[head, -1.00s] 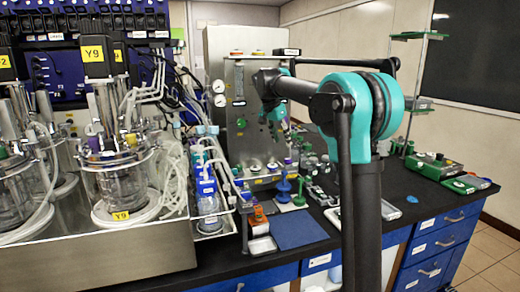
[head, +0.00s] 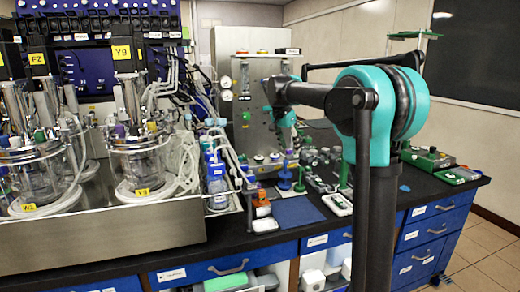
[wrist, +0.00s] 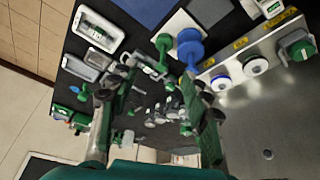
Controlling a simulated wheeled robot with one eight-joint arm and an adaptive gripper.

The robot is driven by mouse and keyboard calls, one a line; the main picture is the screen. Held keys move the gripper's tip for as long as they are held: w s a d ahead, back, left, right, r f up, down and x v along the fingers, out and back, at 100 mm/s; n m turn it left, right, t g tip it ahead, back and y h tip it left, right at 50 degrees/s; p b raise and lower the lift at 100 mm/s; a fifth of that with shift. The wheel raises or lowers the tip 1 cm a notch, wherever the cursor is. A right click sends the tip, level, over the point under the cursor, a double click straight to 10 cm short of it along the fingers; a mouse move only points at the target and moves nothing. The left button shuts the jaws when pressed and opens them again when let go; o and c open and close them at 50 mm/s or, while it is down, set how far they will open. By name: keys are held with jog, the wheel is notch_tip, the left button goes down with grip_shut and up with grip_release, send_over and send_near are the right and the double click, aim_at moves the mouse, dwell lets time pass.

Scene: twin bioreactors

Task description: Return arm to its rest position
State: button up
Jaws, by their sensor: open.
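My arm, with black links and teal joints, rises at the right of the head view and reaches left over the bench. Its end, my gripper (wrist: 155,88), shows in the wrist view as two dark fingers, spread apart with nothing held between them. In the head view the end of my arm hangs in front of the steel panel, and the fingers are too small to make out there. Below the fingers in the wrist view lie the dark bench and several small green and grey fittings, which look apart from the fingers.
Twin glass bioreactors (head: 140,165) stand at the left on a steel base. A steel panel (head: 262,105) with knobs stands behind my arm. A blue mat (head: 298,211), a blue stand (wrist: 188,45) and a green stand (wrist: 162,43) are on the bench. Blue drawers (head: 428,230) line its front.

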jog(key=s+d+f+n+y, duration=0.1)
jog(key=s+d+f+n, duration=0.2)
jog(key=s+f, duration=1.1)
jog(key=s+d+f+n+t+y, duration=0.1)
jog(key=s+d+f+n, duration=0.3)
jog(key=s+f, duration=1)
jog(key=s+n+y, duration=0.1)
jog(key=s, duration=0.7)
jog(key=shift+d+f+n, duration=0.2)
jog(key=shift+f+n, duration=0.2)
jog(key=shift+s, duration=0.1)
